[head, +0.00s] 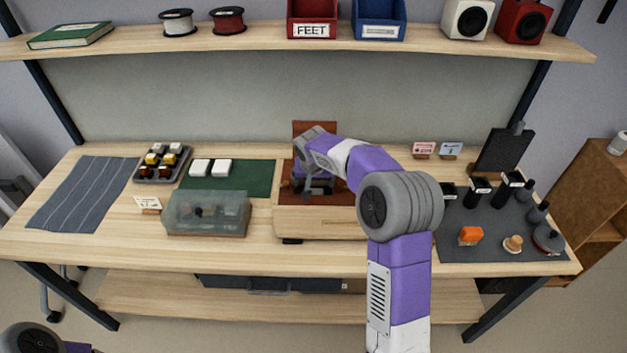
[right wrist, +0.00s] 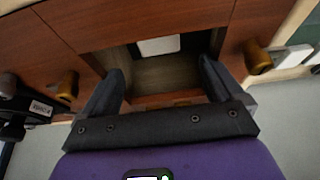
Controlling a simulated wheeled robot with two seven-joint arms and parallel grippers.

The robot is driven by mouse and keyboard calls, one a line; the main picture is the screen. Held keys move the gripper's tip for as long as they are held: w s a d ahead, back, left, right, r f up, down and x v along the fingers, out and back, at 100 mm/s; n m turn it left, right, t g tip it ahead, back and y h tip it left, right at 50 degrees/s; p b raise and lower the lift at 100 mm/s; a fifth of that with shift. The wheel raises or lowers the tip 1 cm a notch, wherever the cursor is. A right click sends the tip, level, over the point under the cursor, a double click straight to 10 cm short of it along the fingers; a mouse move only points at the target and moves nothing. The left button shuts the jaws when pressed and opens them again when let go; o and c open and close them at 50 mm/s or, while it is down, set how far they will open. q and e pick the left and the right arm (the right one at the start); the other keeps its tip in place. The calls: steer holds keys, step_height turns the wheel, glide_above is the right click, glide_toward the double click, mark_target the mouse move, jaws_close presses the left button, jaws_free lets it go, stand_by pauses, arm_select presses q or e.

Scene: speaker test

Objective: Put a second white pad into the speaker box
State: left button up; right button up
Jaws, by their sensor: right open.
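The wooden speaker box (head: 318,223) stands open in the middle of the bench, with a brown panel upright behind it. My right gripper (head: 316,184) is over the box. In the right wrist view the gripper (right wrist: 160,78) is open and empty, its fingers at the box's rectangular opening. One white pad (right wrist: 159,46) shows inside that opening, beyond the fingertips and apart from them. Two white pads (head: 211,167) lie side by side on the green mat (head: 256,178) left of the box. My left gripper is out of view; only a bit of that arm shows at lower left.
A clear-lidded case (head: 207,214) stands close left of the box. A tray of small parts (head: 162,163) and a striped cloth (head: 85,195) lie farther left. A grey mat (head: 480,248) with black holders and an orange item lies right. Brass posts (right wrist: 258,56) flank the opening.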

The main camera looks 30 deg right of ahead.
steer(key=p+v, duration=0.1)
steer(key=v, duration=0.6)
steer(key=shift+r, duration=0.25)
steer(key=shift+s+f, duration=0.1)
stand_by(0.4)
